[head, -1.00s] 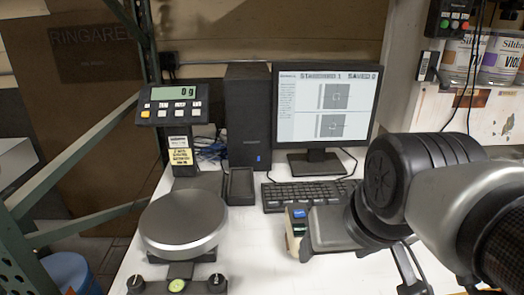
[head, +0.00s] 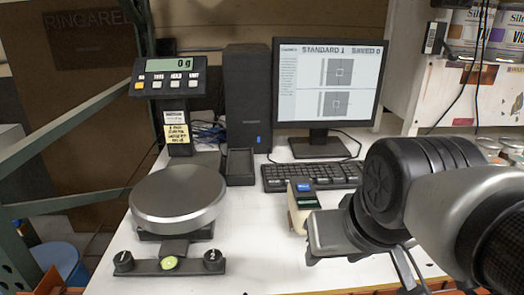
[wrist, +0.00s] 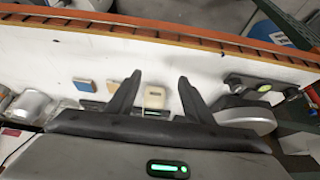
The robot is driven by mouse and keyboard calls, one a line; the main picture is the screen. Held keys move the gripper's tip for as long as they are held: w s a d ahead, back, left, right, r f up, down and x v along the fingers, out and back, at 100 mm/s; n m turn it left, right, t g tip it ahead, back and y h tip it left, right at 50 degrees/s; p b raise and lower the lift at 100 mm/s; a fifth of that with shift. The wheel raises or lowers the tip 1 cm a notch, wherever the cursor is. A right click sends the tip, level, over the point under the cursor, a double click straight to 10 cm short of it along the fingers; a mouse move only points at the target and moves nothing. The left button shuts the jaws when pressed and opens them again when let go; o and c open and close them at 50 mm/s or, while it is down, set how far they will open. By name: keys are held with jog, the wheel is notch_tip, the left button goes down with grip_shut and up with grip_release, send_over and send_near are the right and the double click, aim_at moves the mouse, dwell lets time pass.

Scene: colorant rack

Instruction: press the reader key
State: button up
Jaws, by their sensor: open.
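The reader (head: 302,208) is a small cream device with a dark screen and a blue key (head: 304,187) on top. It stands on the white bench in front of the keyboard. In the head view my gripper's grey body is just right of and in front of the reader, covering part of its right side; the fingertips are hidden there. In the wrist view my gripper (wrist: 159,80) has its two dark fingers spread apart with nothing held. The cream reader (wrist: 154,97) shows between and beyond them. I cannot tell its height above the bench.
A scale (head: 180,197) with a round pan and display (head: 170,77) stands to the left. A monitor (head: 329,85), keyboard (head: 312,176) and black tower (head: 247,100) are behind. Small blue (wrist: 85,86) and tan (wrist: 113,87) blocks lie on the bench. An orange edge (wrist: 150,31) borders it.

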grip_shut()
dwell(1.4)
